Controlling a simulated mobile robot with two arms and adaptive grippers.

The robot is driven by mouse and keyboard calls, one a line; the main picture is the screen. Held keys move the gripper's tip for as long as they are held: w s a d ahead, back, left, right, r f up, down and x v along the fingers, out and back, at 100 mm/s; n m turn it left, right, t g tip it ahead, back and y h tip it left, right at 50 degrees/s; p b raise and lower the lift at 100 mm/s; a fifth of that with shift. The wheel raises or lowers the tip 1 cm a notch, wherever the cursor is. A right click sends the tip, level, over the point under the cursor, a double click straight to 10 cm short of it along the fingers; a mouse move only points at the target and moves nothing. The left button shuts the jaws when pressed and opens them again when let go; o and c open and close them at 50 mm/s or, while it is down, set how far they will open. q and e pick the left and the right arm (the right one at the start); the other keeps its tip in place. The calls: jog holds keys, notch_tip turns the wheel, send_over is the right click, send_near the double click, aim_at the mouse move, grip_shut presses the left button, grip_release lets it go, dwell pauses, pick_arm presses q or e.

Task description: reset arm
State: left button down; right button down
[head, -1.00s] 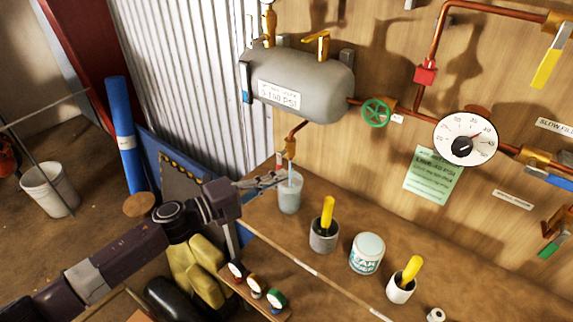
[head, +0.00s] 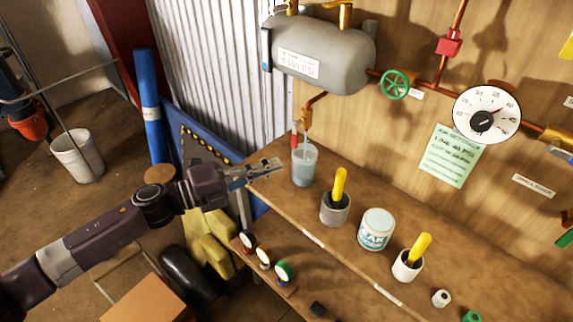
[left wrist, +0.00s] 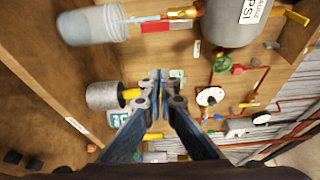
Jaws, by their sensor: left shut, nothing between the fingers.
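My left gripper (head: 278,167) reaches in from the left in the head view, over the near edge of the wooden bench. Its fingers are shut with nothing between them. In the left wrist view the shut fingers (left wrist: 160,82) point toward the board. The gripper is just left of a translucent cup (head: 304,168) and apart from it. The cup stands under the drain valve (head: 306,117) of the grey tank (head: 322,62), and a red handle (head: 295,136) shows there. My right gripper is not in view.
On the bench are a grey pot (head: 334,212) with a yellow-handled tool, a labelled jar (head: 375,231) and a white pot (head: 407,266). Small gauges (head: 265,257) sit on the lower shelf. A green handwheel (head: 395,84) and a dial gauge (head: 486,112) are on the board.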

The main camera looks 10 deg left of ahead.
pick_arm(q)
jog(key=shift+s+a, duration=0.3)
jog(key=shift+a, duration=0.2)
